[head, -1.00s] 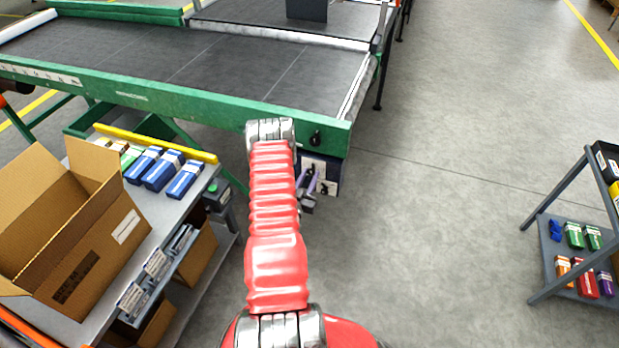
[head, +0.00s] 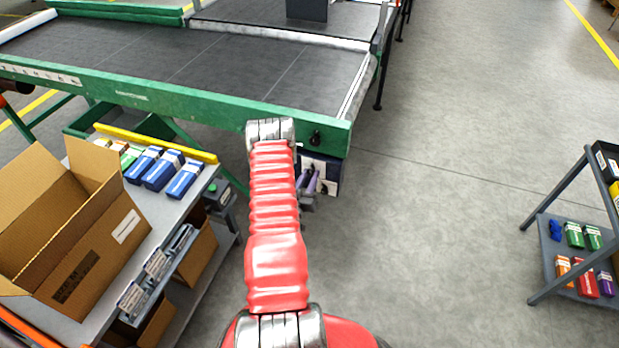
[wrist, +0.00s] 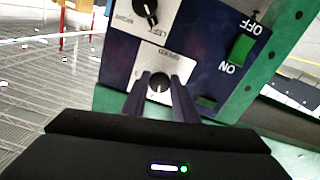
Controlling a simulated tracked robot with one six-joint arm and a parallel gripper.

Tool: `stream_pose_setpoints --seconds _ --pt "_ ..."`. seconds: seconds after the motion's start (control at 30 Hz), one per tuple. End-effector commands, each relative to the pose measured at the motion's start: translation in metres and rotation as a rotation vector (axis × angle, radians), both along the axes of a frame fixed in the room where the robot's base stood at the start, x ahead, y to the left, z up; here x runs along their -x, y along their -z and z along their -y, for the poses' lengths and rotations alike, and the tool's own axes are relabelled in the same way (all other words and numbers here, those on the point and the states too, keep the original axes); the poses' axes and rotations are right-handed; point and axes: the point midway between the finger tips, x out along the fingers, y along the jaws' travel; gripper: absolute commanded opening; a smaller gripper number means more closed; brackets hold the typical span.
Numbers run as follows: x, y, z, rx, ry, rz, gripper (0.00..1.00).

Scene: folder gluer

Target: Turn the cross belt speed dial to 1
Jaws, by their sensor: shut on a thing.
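The control panel (wrist: 185,45) is dark blue with white dial plates and appears upside down in the wrist view. My gripper (wrist: 160,84) has its two purple fingers shut on a black dial (wrist: 159,81) on the lower white plate (wrist: 172,64). The small print on that plate is too blurred to read, and so is the dial's setting. A second black dial (wrist: 147,12) sits on another plate above it, clear of the fingers. In the head view my gripper (head: 313,188) is at the panel (head: 332,172) under the conveyor's near right corner, partly hidden by my red arm.
A green ON/OFF switch (wrist: 241,48) is beside the dials. The green-framed conveyor (head: 220,118) stands above the panel. A bench with an open cardboard box (head: 75,245) is at left, a shelf rack (head: 548,262) at right. The floor between is clear.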

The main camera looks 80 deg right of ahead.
Motion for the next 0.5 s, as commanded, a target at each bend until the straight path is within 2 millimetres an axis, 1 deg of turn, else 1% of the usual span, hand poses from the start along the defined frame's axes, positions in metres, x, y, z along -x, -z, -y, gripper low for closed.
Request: stream_pose_setpoints --seconds 0.5 --pt "-0.0008 -0.0002 -0.0002 -0.044 -0.004 -0.47 0.04"
